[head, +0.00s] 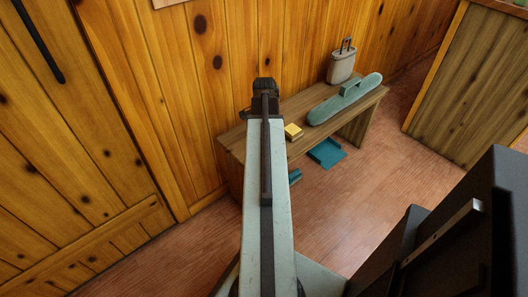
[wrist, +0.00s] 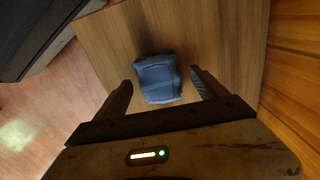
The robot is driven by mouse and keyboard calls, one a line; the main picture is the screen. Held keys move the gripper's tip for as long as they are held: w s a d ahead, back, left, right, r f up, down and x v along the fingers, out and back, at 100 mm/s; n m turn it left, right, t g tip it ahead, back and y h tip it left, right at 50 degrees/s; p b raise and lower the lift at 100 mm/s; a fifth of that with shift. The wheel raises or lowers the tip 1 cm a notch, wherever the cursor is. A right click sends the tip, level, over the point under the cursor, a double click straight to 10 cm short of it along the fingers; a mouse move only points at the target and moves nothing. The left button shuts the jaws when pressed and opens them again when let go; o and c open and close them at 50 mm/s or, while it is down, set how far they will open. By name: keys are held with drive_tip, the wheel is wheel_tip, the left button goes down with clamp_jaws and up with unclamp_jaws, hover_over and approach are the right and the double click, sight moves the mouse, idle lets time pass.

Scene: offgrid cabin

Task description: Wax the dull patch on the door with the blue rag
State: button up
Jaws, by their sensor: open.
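The blue rag (wrist: 158,80) lies folded in a thick bundle on the wooden bench (wrist: 222,48). In the wrist view it is between and slightly beyond the tips of my gripper (wrist: 159,84). The jaws are open, with a finger on either side of the rag; I cannot tell whether they touch it. In the head view my gripper (head: 264,90) is over the left end of the bench, and my arm hides the rag. The plank door (head: 75,130) is at the left, with a dark handle bar. I cannot make out a dull patch on it.
A yellow block (head: 293,132), a long grey-green object (head: 345,100) and a pale container (head: 341,67) stand on the bench to the right. A teal tray-like thing (head: 327,153) lies on the floor by the bench. A wooden cabinet (head: 468,85) is at right.

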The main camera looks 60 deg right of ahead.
clamp_jaws()
wheel_tip(320, 180, up, 6)
drive_tip(key=p, duration=0.6)
wheel_tip(320, 180, up, 30)
drive_tip(key=p, duration=3)
drive_tip(key=shift+r, duration=0.25)
